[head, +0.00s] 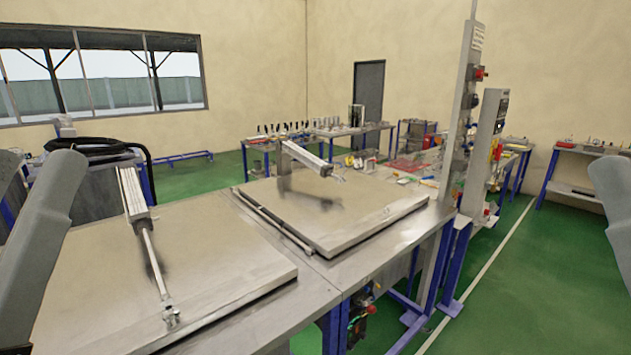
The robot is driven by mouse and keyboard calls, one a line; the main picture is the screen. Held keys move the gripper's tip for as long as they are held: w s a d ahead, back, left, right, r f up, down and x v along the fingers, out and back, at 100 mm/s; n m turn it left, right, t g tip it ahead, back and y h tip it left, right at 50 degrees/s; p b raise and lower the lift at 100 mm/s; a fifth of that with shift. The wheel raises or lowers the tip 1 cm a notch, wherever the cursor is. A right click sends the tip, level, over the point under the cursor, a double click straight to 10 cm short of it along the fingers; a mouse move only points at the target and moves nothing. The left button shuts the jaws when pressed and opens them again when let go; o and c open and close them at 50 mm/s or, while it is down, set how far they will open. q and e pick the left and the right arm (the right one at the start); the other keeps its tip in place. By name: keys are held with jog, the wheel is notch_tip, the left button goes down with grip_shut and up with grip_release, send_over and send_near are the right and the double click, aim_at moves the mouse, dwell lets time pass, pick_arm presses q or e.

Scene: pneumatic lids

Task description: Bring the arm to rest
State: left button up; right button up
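In the head view, parts of my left arm show at the left edge and a part of my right arm shows at the right edge. Neither gripper is in the frame. Two flat metal lids lie on the workbench: a near left lid (215,245) and a far right lid (345,205). A pneumatic cylinder (131,195) lies over the left lid, its rod (154,258) extended to a clevis fitting (170,316) near the front.
The workbench edge (375,275) runs along the front right, above blue legs. A metal post (462,120) and a control box (490,130) with a red button stand at its right corner. Tables with tools stand behind. Green floor (530,275) is open at the right.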

notch_tip(320, 180, up, 33)
jog(key=p, duration=3)
jog(key=shift+r, duration=0.2)
jog(key=shift+w, duration=0.1)
